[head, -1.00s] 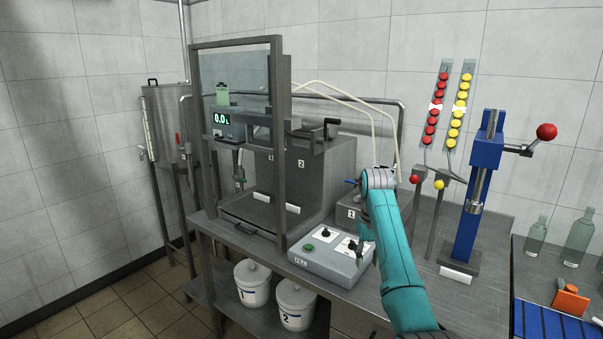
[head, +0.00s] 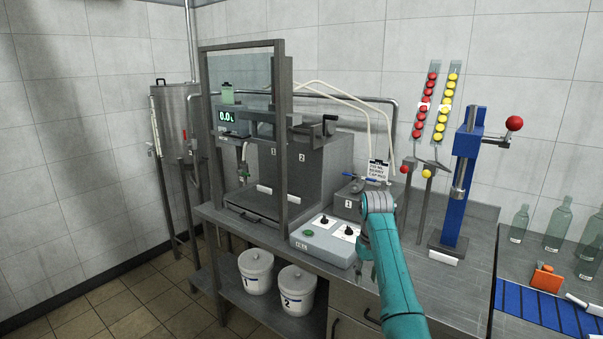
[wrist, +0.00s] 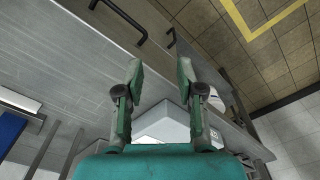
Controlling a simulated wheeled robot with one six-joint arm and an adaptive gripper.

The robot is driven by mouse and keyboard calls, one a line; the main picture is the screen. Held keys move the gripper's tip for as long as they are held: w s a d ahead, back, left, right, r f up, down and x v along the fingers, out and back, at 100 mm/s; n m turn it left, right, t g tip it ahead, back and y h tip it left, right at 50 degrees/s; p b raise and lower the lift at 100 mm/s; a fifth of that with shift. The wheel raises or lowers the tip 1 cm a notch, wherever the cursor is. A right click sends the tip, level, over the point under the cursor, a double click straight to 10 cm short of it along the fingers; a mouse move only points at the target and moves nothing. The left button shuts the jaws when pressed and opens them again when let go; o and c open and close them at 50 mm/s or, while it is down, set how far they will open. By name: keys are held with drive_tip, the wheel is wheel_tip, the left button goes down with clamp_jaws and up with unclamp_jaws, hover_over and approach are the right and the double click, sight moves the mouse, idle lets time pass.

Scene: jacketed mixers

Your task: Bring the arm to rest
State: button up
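My teal arm (head: 392,265) reaches up from the bottom of the head view, in front of the steel bench. My gripper (wrist: 160,68) shows in the wrist view with its two fingers well apart and nothing between them. In the head view the gripper hangs at the bend of the arm, just right of the grey control box (head: 318,246), and is mostly hidden by the arm. I cannot tell the exact gap to the box or bench edge.
The bench carries a framed mixer (head: 284,190), a blue lever press (head: 466,170) and a small card (head: 378,172). Two white buckets (head: 256,273) stand on the lower shelf. Tiled floor (head: 120,315) is clear at left.

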drive_tip(key=s+f+t, duration=0.2)
drive_tip(key=s+f, duration=0.2)
drive_tip(key=f, duration=0.9)
drive_tip(key=s+f+t, duration=0.1)
drive_tip(key=s+f, duration=0.4)
drive_tip(key=f, duration=0.7)
drive_tip(key=s+f+t, duration=0.2)
drive_tip(key=s+f, duration=0.4)
drive_tip(key=s, duration=0.4)
drive_tip(key=s+f+t, duration=0.2)
drive_tip(key=s+f, duration=0.4)
drive_tip(key=s, duration=0.3)
drive_tip(key=s+r+m+t, duration=0.1)
drive_tip(key=s+r+t, duration=0.15)
drive_tip(key=s, duration=0.85)
drive_tip(key=s+r+t, duration=0.1)
drive_tip(key=s+r, duration=0.3)
drive_tip(key=s, duration=0.7)
drive_tip(key=s+r+t, duration=0.2)
drive_tip(key=s+r, duration=0.6)
drive_tip(key=r, duration=0.3)
drive_tip(key=s+r+t, duration=0.1)
drive_tip(key=s+r, duration=0.7)
drive_tip(key=r, duration=0.3)
drive_tip(key=shift+s+r+m+t, duration=0.3)
drive_tip(key=shift+s+m+t, duration=0.05)
drive_tip(key=shift+s+m, duration=0.05)
